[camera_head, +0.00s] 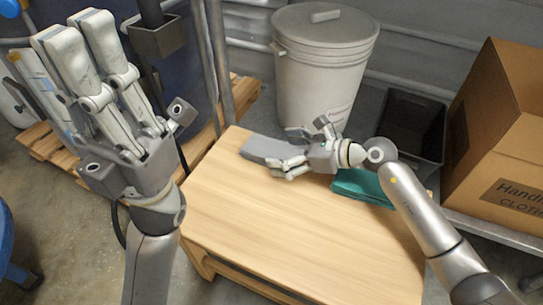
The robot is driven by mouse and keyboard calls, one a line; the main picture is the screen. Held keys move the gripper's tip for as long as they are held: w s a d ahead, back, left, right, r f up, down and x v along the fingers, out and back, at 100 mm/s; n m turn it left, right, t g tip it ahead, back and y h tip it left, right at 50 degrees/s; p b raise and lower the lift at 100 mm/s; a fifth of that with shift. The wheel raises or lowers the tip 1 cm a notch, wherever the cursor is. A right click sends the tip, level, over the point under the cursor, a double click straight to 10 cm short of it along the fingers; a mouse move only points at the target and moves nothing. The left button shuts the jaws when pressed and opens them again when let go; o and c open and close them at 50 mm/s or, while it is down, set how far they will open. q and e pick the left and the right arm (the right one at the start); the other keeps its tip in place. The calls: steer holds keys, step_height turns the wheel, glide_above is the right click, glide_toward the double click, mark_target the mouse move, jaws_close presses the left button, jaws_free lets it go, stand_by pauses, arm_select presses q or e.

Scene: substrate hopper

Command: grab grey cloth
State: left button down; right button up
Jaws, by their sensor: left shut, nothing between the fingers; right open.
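The grey cloth (262,147) lies folded flat at the back left edge of the wooden table (300,240). My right gripper (286,153) reaches in from the right, low over the table, with its fingers open at the right end of the grey cloth. Its fingers cover part of that end, and I cannot tell whether they touch it. My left gripper (76,32) is raised at the left, pointing up, shut and empty, well away from the cloth. A folded teal cloth (362,188) lies under my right wrist, partly hidden by the arm.
A grey lidded bin (325,80) stands behind the table. A cardboard box (500,130) stands at the right, beside a black crate (408,125). Wooden pallets (45,145) and metal posts are at the left. The front of the tabletop is clear.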

steer(key=shift+x, duration=0.9)
steer(key=shift+s, duration=0.1)
steer(key=c, duration=0.9)
steer(key=shift+c, duration=0.2)
